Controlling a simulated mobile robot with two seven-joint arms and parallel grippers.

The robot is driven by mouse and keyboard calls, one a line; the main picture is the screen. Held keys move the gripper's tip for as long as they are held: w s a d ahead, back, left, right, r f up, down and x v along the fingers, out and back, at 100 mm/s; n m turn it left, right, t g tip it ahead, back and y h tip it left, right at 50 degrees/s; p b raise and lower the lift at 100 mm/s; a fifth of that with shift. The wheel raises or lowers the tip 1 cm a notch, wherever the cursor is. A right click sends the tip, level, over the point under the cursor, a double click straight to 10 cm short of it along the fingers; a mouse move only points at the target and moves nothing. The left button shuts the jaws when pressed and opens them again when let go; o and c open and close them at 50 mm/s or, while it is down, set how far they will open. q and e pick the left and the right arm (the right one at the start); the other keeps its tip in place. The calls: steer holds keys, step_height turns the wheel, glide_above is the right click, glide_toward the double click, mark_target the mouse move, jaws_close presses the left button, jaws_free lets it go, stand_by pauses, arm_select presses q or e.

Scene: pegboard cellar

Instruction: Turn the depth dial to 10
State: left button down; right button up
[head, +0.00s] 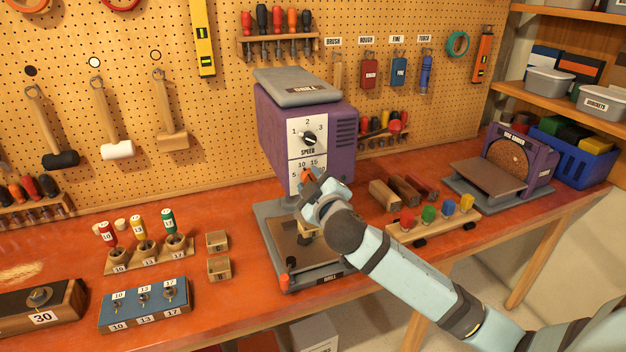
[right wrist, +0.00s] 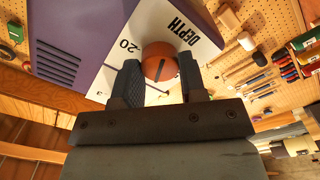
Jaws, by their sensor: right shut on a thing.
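The depth dial is an orange-red knob (right wrist: 160,62) on the white front plate of the purple drill press (head: 285,125). In the right wrist view it has a dark slot line, with "DEPTH" and "20" printed beside it. My right gripper (right wrist: 158,82) is shut on the dial, one finger on each side. Which number the dial points to cannot be told. My left gripper is not in view.
The speed dial (head: 310,139) sits just above the depth plate. A rack of coloured pegs (head: 433,222) and wood blocks (head: 384,194) lie to the right. Numbered bit holders (head: 145,306) stand at the left. A disc sander (head: 508,165) is further right.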

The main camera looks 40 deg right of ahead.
stand_by(0.3)
steer(key=o, duration=0.9)
steer(key=shift+s, duration=0.1)
steer(key=b+v, duration=0.2)
steer(key=v, duration=1.1)
steer(key=shift+s+a+b, duration=0.1)
steer(key=shift+s+b, duration=0.2)
